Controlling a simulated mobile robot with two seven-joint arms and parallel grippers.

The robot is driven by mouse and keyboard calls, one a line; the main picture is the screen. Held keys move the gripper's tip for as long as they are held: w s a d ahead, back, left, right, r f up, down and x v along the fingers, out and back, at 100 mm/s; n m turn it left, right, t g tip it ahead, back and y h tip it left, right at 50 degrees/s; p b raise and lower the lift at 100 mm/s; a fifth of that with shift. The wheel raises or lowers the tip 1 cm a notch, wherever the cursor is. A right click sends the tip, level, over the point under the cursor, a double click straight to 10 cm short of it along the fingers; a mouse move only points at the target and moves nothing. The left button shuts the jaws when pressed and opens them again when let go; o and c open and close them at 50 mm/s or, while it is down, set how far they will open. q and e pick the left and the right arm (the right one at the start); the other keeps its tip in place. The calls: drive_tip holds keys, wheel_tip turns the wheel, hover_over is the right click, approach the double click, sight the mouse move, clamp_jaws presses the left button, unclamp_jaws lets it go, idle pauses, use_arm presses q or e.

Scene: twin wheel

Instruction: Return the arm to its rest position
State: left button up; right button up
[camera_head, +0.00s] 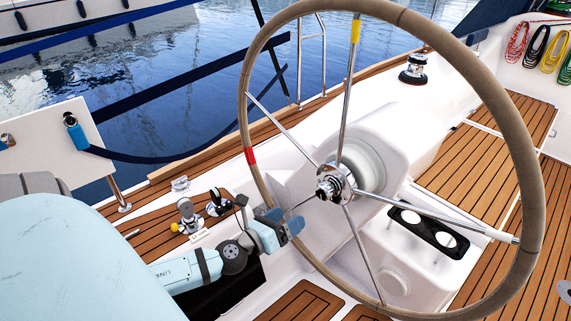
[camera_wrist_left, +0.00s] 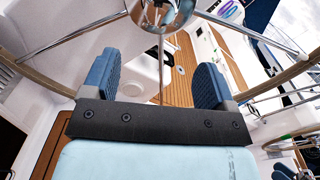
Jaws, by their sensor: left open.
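My left arm (camera_head: 185,271) reaches in from the lower left of the head view. Its gripper (camera_head: 284,224) is at the left part of the steering wheel, near the wheel's lower left spoke and left of its lower rim. In the left wrist view the two blue ridged fingers (camera_wrist_left: 156,64) stand wide apart with nothing between them. The large tan-rimmed steering wheel (camera_head: 530,165) has a chrome hub (camera_head: 334,183), a red band on its left rim and a yellow band at the top. Whether the gripper touches the wheel I cannot tell. My right gripper is out of view.
Chrome levers (camera_head: 187,210) stand on a wooden side panel just behind my left arm. A white pedestal (camera_head: 375,150) rises behind the wheel. A winch (camera_head: 413,69) sits on the far coaming. Teak floor (camera_head: 470,165) lies open to the right.

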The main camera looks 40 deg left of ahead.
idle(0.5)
use_arm(q)
drive_tip(key=s+d+f+n+g+h, duration=0.1)
drive_tip(key=s+d+f+n+g, duration=0.2)
drive_tip(key=d+n, duration=0.55)
drive_tip(key=s+d+f+n+g+h, duration=0.15)
drive_tip(key=s+d+n, duration=0.35)
drive_tip(key=n, duration=0.6)
drive_tip(key=s+d+f+n+g, duration=0.2)
drive_tip(key=s+d+f+n, duration=0.15)
drive_tip(key=d+n, duration=0.5)
drive_tip(key=s+a+r+p, duration=0.1)
drive_tip(key=a+r+p, duration=0.3)
drive_tip(key=r+p, duration=1.2)
drive_tip(key=p, duration=0.9)
drive_tip(key=shift+s+r+n, duration=0.2)
drive_tip(key=shift+r+n, duration=0.2)
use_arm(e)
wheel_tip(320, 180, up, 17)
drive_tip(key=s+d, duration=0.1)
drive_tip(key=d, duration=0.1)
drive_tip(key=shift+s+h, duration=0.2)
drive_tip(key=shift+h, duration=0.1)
use_arm(q)
drive_tip(key=shift+a+g+y, duration=0.1)
drive_tip(key=shift+g+y, duration=0.15)
